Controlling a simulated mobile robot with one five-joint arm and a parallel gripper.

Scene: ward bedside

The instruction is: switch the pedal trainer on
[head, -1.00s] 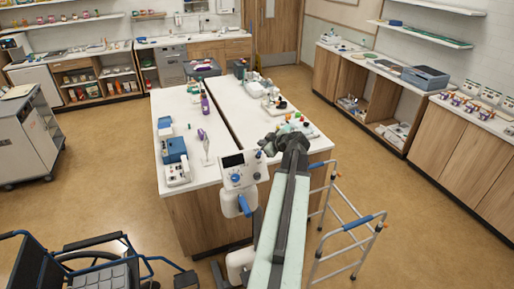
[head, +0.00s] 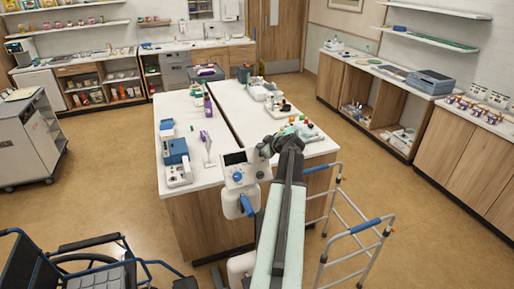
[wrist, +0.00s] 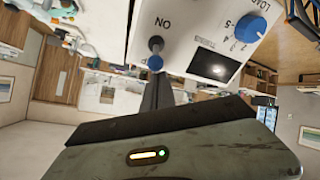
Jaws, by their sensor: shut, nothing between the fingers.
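The pedal trainer's white console (head: 240,166) stands at the near end of the white counter, with a dark screen and a blue knob. In the wrist view the console (wrist: 183,30) shows upside down, with its LOAD dial (wrist: 250,27), the screen (wrist: 214,65) and an ON label. A toggle switch (wrist: 155,62) with a blue tip sits beside the ON label; its lever points away from the label in the picture, but its setting is unclear. My gripper (head: 266,149) is shut and empty at the console's right. Its dark fingertips (wrist: 157,84) are just by the blue tip; contact is unclear.
A walking frame (head: 355,235) stands close on the right and a wheelchair (head: 75,262) at the lower left. The counter (head: 190,115) behind the console carries several devices. Open floor (head: 110,180) lies to the left.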

